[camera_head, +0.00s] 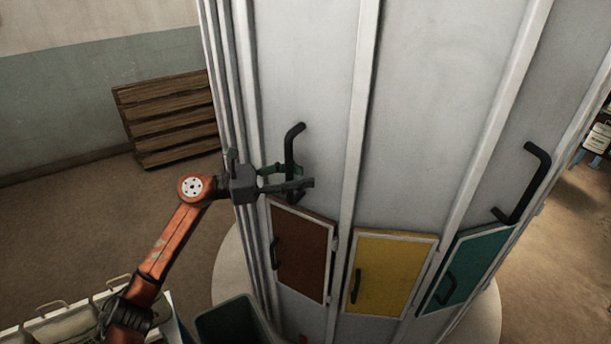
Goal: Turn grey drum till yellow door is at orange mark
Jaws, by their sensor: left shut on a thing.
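The grey drum (420,110) fills the middle and right of the head view, with upright pale ribs between its panels. The yellow door (392,272) is low on its front, between a brown door (302,252) on the left and a teal door (466,268) on the right. My left gripper (297,178) is shut on the black bar handle (292,150) above the brown door. A small reddish-orange spot (303,339) shows at the bottom edge, below the brown door; I cannot tell whether it is the orange mark. My right gripper is out of view.
Another black handle (527,185) sticks out above the teal door. A dark green bin (228,322) stands close at the drum's lower left. A wooden pallet (168,118) leans on the back wall.

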